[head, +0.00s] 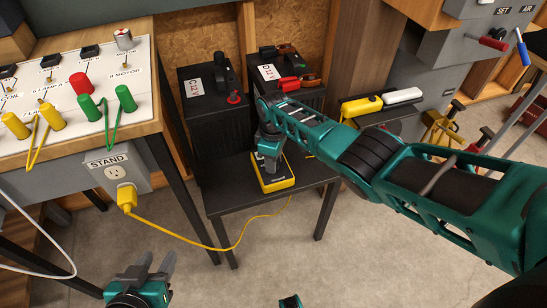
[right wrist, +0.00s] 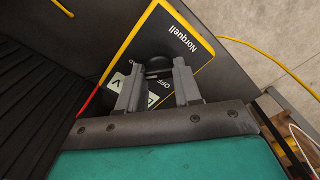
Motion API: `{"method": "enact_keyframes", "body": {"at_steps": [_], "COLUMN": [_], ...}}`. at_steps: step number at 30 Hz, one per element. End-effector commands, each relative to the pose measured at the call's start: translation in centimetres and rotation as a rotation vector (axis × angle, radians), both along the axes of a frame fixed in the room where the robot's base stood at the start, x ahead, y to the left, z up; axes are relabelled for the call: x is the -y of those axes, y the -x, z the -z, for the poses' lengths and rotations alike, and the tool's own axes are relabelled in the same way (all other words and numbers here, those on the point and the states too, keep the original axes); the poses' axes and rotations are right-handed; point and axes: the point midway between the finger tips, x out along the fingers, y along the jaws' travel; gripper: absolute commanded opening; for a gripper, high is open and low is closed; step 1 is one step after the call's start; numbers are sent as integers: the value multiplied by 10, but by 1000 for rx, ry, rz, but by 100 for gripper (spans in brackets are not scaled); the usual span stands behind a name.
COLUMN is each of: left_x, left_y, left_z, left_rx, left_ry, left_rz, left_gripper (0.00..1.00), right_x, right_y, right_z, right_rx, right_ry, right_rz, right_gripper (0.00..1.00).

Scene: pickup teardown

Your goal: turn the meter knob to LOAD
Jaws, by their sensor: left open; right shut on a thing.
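The meter (head: 285,181) is a black and yellow box lying on the small dark table below the batteries. My right gripper (head: 268,168) reaches down over the meter from above. In the right wrist view my right gripper (right wrist: 157,80) is shut on the knob, with a finger on each side. The knob's pointer is hidden. My left gripper (head: 153,268) is open and empty, low over the floor.
Two black batteries (head: 205,110) (head: 280,92) stand behind the meter on the dark table (head: 230,190). The wooden bench with a switch panel (head: 70,100) is at the left. A yellow cord (head: 215,249) runs from the STAND outlet (head: 116,172) towards the table.

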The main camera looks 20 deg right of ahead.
Motion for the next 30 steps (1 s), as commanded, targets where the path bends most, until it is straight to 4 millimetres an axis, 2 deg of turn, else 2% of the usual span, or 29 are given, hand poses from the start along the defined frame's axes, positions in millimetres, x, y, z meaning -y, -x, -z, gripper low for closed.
{"method": "enact_keyframes", "body": {"at_steps": [9, 23, 24, 30], "left_x": [0, -2, -2, -2], "left_y": [-2, -1, -1, -1], "left_z": [-4, -3, -3, -2], "left_rx": [4, 4, 4, 3], "left_ry": [0, -9, -10, -10], "left_rz": [0, 7, 7, 7], "left_gripper": [43, 43, 43, 43], "right_x": [0, 0, 0, 0], "right_y": [-1, -1, -1, -1], "right_z": [-1, -1, -1, -1], "right_rx": [1, 2, 2, 2], "right_ry": [0, 1, 1, 1], "right_rz": [96, 110, 110, 109], "right_gripper": [3, 3, 35, 54]}}
